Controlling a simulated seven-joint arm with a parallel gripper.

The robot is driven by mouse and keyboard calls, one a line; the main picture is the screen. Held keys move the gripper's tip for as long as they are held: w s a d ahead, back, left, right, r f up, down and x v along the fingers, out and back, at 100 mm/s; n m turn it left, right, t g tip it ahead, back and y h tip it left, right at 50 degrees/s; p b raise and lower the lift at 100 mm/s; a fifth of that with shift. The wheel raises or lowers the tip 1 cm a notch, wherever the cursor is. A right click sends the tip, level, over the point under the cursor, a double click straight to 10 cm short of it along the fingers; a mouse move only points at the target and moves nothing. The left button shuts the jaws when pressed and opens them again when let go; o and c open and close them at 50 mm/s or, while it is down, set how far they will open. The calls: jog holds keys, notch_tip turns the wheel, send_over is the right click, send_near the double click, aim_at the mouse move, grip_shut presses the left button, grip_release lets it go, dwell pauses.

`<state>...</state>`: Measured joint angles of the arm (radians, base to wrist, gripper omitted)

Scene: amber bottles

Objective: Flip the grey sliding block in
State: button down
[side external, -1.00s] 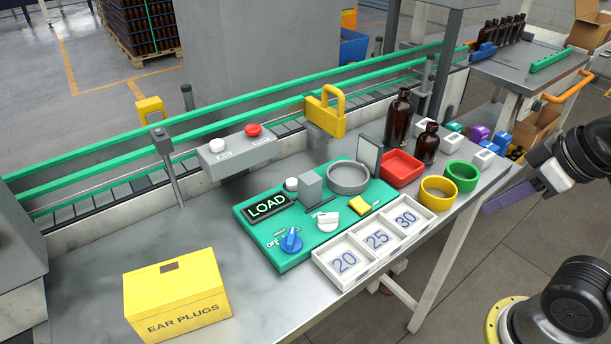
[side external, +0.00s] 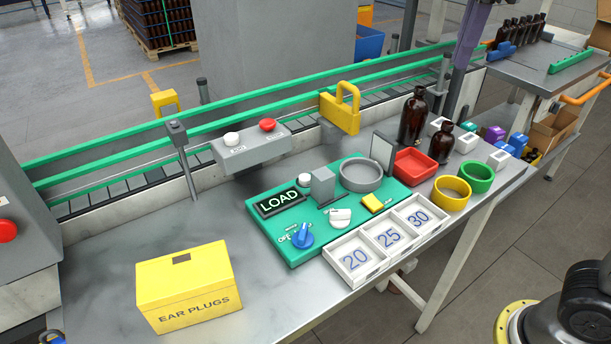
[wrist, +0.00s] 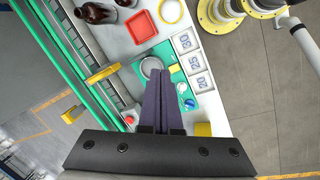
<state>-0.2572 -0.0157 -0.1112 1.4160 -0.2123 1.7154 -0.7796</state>
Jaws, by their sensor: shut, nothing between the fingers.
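The grey sliding block (side external: 322,186) stands upright on the green panel (side external: 300,251), just right of the LOAD display (side external: 283,202) and left of a round grey ring (side external: 361,175). In the wrist view the green panel (wrist: 176,77) and ring (wrist: 151,66) show, but the block is not visible; my fingers cover part of the panel. My gripper (wrist: 157,76) has two long purple fingers lying together, empty. In the side view its purple fingers (side external: 472,35) show at the top, above the back of the bench, apart from the block.
On the panel are a blue knob (side external: 303,235), white knob (side external: 340,217) and yellow piece (side external: 373,202). A mirror-like plate (side external: 382,154), yellow padlock shape (side external: 340,108), control box (side external: 250,146) and brown bottles (side external: 413,118) stand nearby.

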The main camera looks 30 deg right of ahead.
jog(key=w+a+n, duration=0.2)
jog(key=w+a, duration=0.3)
jog(key=w, duration=0.1)
jog(key=n+g+h, duration=0.1)
jog(key=n+h, duration=0.1)
jog(key=n, duration=0.1)
send_over(323, 185)
jog(key=w+a, duration=0.2)
jog(key=a, duration=0.2)
notch_tip(323, 185, down, 8)
jog(key=a+f+n+g, duration=0.1)
jog(key=a+f, duration=0.5)
jog(key=shift+s+a+f+n, duration=0.25)
jog(key=shift+s+f+n, duration=0.05)
jog(key=shift+f, duration=0.05)
jog(key=x, duration=0.9)
jog(key=shift+d+f, duration=0.25)
jog(key=shift+d, duration=1.3)
jog(key=shift+d+f, duration=0.1)
jog(key=shift+d, duration=0.7)
